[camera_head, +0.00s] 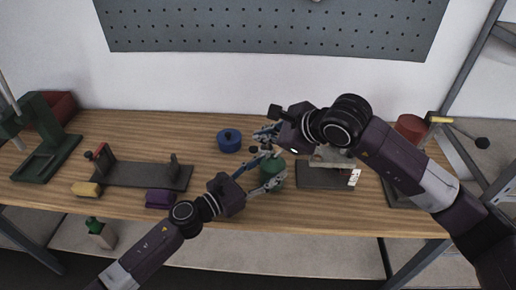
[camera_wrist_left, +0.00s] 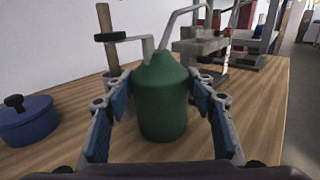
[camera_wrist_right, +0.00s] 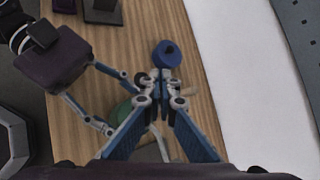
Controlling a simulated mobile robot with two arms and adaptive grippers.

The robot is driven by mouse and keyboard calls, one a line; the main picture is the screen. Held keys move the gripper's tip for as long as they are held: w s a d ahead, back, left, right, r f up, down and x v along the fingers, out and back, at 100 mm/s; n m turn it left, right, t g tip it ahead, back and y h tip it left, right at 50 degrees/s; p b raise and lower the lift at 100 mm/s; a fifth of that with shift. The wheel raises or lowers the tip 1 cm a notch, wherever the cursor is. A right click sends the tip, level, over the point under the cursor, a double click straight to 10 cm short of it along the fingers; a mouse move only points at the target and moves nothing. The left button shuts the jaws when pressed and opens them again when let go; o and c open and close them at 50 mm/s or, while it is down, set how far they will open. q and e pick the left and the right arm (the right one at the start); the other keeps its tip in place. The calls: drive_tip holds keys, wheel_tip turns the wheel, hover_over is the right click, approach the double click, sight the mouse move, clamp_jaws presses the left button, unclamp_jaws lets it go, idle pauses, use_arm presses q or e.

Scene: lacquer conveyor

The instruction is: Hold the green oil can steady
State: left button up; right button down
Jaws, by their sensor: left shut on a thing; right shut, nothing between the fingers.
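The green oil can (camera_head: 276,179) stands upright on the workbench in the head view. My left gripper (camera_head: 268,175) is shut on it, with one finger on each side of the body. In the left wrist view the can (camera_wrist_left: 162,98) sits between the blue-padded fingers, its grey spout rising above. My right gripper (camera_head: 266,140) is shut and empty, just above and behind the can's top. In the right wrist view its fingers (camera_wrist_right: 160,95) partly hide the green can (camera_wrist_right: 122,112). I cannot tell whether the right fingers touch the can's top.
A blue lidded pot (camera_head: 229,140) stands left of the can. A dark fixture plate (camera_head: 325,180) lies to the right, a red container (camera_head: 410,127) beyond. A purple block (camera_head: 159,198), a yellow block (camera_head: 86,189) and a dark stand (camera_head: 140,176) are at left. A pegboard (camera_head: 270,25) hangs behind.

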sight(255, 147)
drive_tip(key=shift+a+f, duration=0.1)
drive_tip(key=shift+f, duration=0.5)
drive_tip(key=shift+f, duration=0.1)
idle(1.0)
drive_tip(key=shift+f, duration=0.3)
drive_tip(key=shift+a+f, duration=0.15)
drive_tip(key=shift+f, duration=0.6)
idle(0.7)
drive_tip(key=shift+r, duration=1.15)
drive_tip(key=shift+r, duration=0.15)
drive_tip(key=r, duration=0.2)
drive_tip(key=d+r, duration=0.1)
drive_tip(key=r, duration=0.1)
drive_tip(key=shift+r, duration=0.35)
